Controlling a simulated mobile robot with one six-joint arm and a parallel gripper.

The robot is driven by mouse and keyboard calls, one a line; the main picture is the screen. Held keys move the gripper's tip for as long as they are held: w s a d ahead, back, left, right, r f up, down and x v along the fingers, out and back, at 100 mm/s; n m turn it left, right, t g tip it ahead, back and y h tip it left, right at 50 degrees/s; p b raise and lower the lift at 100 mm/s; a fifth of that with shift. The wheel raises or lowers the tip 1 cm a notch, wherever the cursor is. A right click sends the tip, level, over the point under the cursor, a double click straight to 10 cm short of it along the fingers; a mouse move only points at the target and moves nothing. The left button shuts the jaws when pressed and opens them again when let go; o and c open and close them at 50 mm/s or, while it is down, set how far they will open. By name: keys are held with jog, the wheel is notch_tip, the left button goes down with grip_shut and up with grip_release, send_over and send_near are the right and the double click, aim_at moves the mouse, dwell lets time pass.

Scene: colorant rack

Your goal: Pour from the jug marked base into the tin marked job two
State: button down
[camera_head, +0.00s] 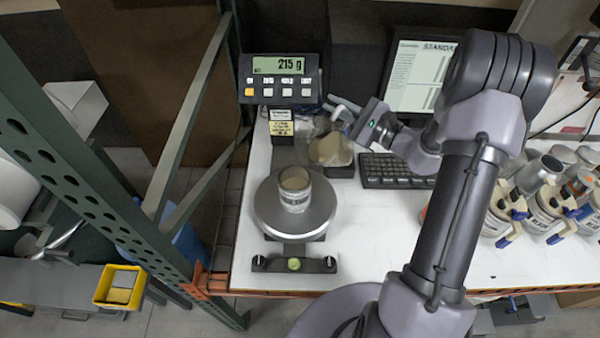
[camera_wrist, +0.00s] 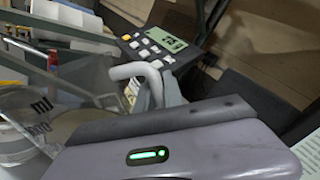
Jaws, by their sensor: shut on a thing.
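My gripper (camera_head: 347,112) is shut on a clear jug (camera_head: 331,148), behind and to the right of the scale pan. The jug looks tilted and holds something beige; no base mark is readable. In the wrist view its clear wall with printed ml marks (camera_wrist: 38,112) shows at left. A pale handle (camera_wrist: 138,70) shows beyond the finger (camera_wrist: 160,122). An open tin (camera_head: 294,190) stands upright on the round scale pan (camera_head: 265,212), beige inside; its label is too small to read. I cannot tell whether any liquid is flowing.
The scale display (camera_head: 280,78) reads 215 g. A keyboard (camera_head: 396,170) and screen (camera_head: 418,75) stand behind my arm. Several clamped, labelled tins (camera_head: 545,212) crowd the right. A green rack upright (camera_head: 95,195) stands left of the white bench (camera_head: 370,235).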

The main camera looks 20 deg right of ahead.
aim_at(339, 106)
jog(key=shift+s+a+r+n+p, duration=0.15)
jog(key=shift+a+r+n+p, duration=0.15)
jog(key=shift+r, duration=0.25)
jog(key=shift+s+a+r+n+p, duration=0.1)
jog(key=shift+s+a+r+n, duration=0.1)
jog(key=shift+r+n, duration=0.25)
jog(key=shift+s+a+r+n, duration=0.35)
jog(key=shift+a+n, duration=0.2)
jog(key=shift+n, duration=0.3)
dwell(1.4)
jog(key=shift+s+a+r+n, duration=0.2)
jog(key=shift+a+r+n, duration=0.2)
jog(key=shift+r+n, duration=0.15)
dwell(2.6)
